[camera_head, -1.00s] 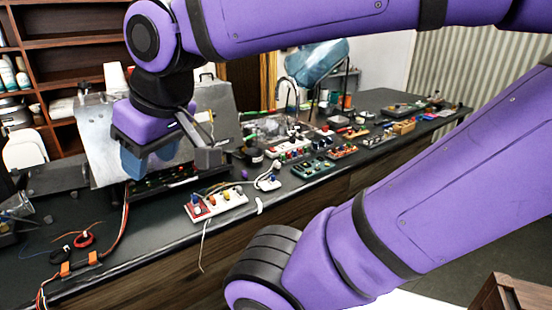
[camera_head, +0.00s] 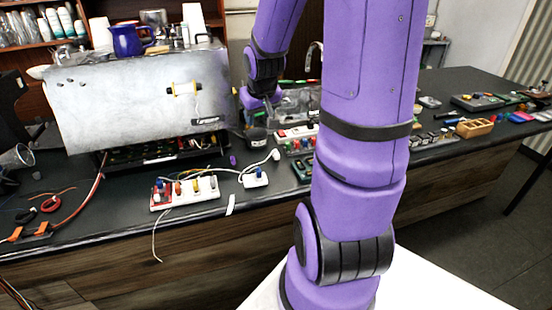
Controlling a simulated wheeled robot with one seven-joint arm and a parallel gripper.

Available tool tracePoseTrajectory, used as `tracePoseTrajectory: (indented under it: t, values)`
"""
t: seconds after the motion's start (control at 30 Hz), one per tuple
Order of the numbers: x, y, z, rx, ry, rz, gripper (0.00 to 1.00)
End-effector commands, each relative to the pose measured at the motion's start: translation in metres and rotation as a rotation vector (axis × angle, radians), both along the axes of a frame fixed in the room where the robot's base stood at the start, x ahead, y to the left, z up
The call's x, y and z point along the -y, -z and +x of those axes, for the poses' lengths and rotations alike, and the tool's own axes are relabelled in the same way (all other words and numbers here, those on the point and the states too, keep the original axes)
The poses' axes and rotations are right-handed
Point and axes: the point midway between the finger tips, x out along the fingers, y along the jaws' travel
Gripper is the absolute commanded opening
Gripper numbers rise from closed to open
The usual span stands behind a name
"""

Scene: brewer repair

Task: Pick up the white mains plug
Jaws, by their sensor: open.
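A small white piece that looks like the white mains plug (camera_head: 276,155) lies on the dark bench at the end of a pale cable. The cable runs left toward a white socket strip (camera_head: 185,191) with coloured plugs and switches. A small white block with a blue top (camera_head: 256,179) sits just in front of it. My gripper (camera_head: 259,104) is small and dark in the picture, above the bench and beyond the white piece. It is open and apart from that piece. My arm hides part of the bench to the right.
A large grey metal brewer housing (camera_head: 140,100) stands at the back left, with a blue jug (camera_head: 130,40) on top. A black jar (camera_head: 256,137) stands near the plug. Loose wires lie at the left. Small parts and a wooden box (camera_head: 474,127) crowd the right.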

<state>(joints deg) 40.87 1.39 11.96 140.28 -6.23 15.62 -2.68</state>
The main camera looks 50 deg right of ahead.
Motion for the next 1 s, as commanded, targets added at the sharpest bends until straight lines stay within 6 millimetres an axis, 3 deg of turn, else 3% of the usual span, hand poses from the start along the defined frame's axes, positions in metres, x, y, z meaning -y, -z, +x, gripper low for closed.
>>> tracePoseTrajectory:
  t: [0.1,0.3,0.5,1.0]
  values:
    - [0.035,0.038,-0.001,0.000,0.053,0.029,0.50]
    - [0.072,0.079,-0.005,0.022,0.110,0.060,0.50]
    - [0.085,0.097,-0.007,0.034,0.130,0.073,0.50]
    - [0.095,0.145,0.010,0.035,0.131,0.072,0.50]
